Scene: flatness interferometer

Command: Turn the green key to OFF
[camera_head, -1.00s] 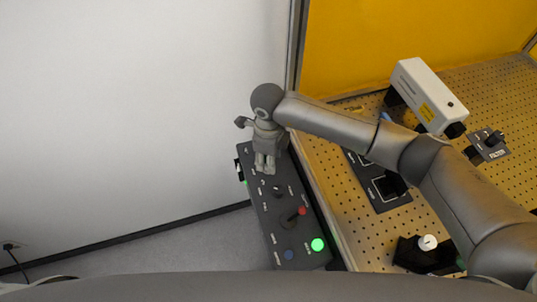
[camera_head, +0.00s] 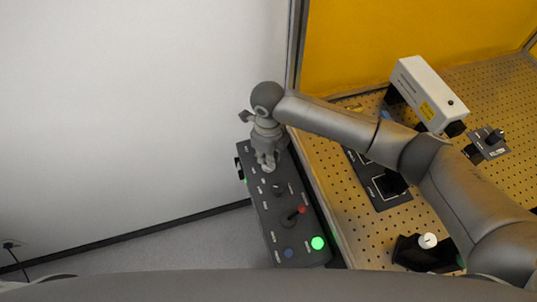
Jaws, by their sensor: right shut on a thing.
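A dark control panel (camera_head: 262,215) stands beside the perforated table. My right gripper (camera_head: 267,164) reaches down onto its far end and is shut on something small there. The fingers hide that thing, so I cannot see a green key or read its position. A small green spot (camera_head: 245,181) shows at the panel's left edge, beside a dark part with a light piece. My left gripper is not in view.
The panel also bears a dark knob (camera_head: 278,189), a red-tipped lever (camera_head: 301,210), a blue button (camera_head: 288,252) and a lit green button (camera_head: 317,243). A white laser-like box (camera_head: 428,92) stands on the perforated table (camera_head: 345,225). A white wall is at left.

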